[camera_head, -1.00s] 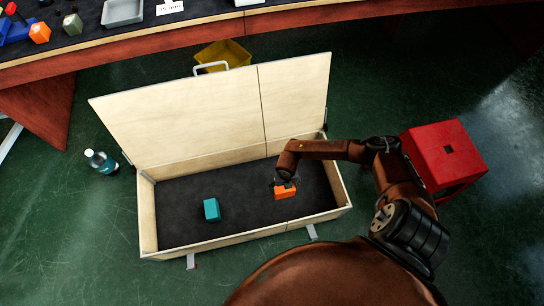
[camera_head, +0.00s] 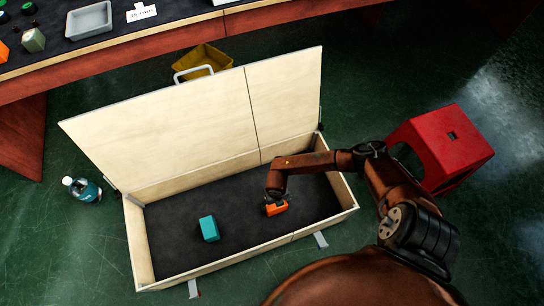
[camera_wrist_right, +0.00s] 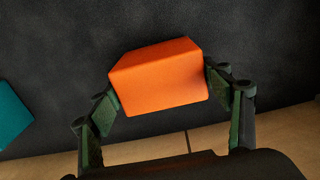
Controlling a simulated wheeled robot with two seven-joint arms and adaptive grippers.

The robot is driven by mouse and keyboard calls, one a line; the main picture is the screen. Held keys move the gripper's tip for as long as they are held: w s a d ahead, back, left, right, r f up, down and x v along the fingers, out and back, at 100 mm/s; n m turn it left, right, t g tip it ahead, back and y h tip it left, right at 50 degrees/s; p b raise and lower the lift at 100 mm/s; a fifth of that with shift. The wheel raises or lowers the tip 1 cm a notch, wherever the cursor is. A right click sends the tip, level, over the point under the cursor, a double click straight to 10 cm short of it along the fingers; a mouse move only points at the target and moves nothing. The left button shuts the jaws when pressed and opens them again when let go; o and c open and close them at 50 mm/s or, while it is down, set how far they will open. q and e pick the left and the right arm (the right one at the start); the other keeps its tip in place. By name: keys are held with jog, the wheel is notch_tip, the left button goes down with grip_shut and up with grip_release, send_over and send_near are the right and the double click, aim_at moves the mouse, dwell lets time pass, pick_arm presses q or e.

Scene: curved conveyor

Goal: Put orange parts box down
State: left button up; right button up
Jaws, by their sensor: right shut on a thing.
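The orange parts box (camera_head: 277,209) is inside the open wooden case (camera_head: 240,252), in the right half over its dark lining. My right gripper (camera_head: 271,198) reaches down over it and is shut on it. In the right wrist view the orange box (camera_wrist_right: 160,76) sits between the two fingers of the gripper (camera_wrist_right: 165,90), which touch or nearly touch its sides. Whether its underside rests on the lining is hard to tell. My left gripper is not in view.
A teal box (camera_head: 209,228) lies in the case to the left of the orange one. The case lid (camera_head: 200,115) stands open at the back. A red stool (camera_head: 440,145) is at the right, a bottle (camera_head: 82,189) at the left, a yellow bin (camera_head: 207,62) behind.

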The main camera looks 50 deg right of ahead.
jog(key=shift+w, duration=0.1)
jog(key=shift+f, duration=0.1)
jog(key=o, duration=1.4)
